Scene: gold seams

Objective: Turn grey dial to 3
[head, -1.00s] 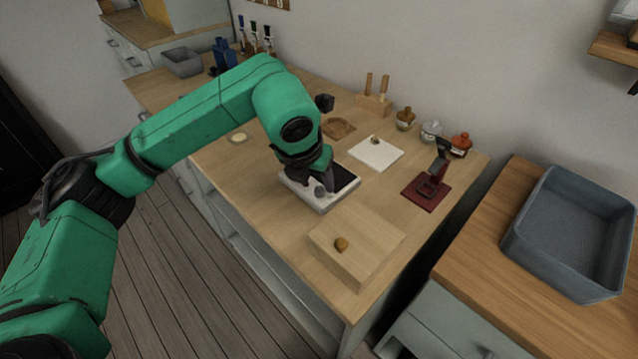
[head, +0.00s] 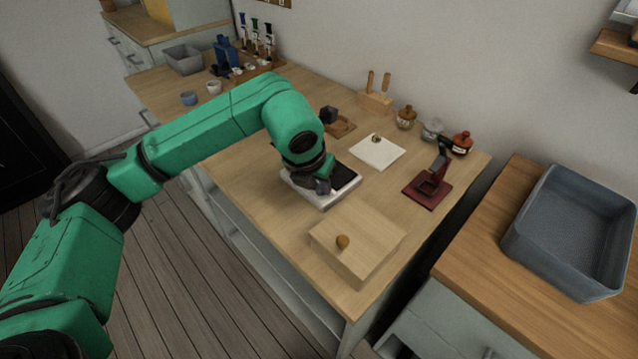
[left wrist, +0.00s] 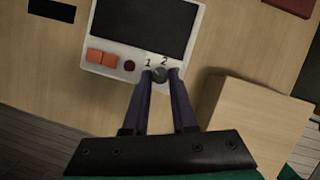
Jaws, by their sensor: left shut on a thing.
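The grey dial (left wrist: 159,74) is on the front edge of a white device with a dark top plate (left wrist: 146,22). The numbers 1 and 2 show just above the dial in the left wrist view; no 3 can be made out. My left gripper (left wrist: 160,78) points down at the device, its two dark fingers on either side of the dial, shut on it. In the head view the left gripper (head: 323,187) is over the front of the white device (head: 342,195) and hides the dial. The right gripper is not in view.
Orange buttons (left wrist: 101,57) and a dark red knob (left wrist: 130,66) sit left of the dial. A wooden box (head: 358,243) with a round knob stands close in front. A dark red stand (head: 428,188) and white sheet (head: 377,151) lie beyond the device.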

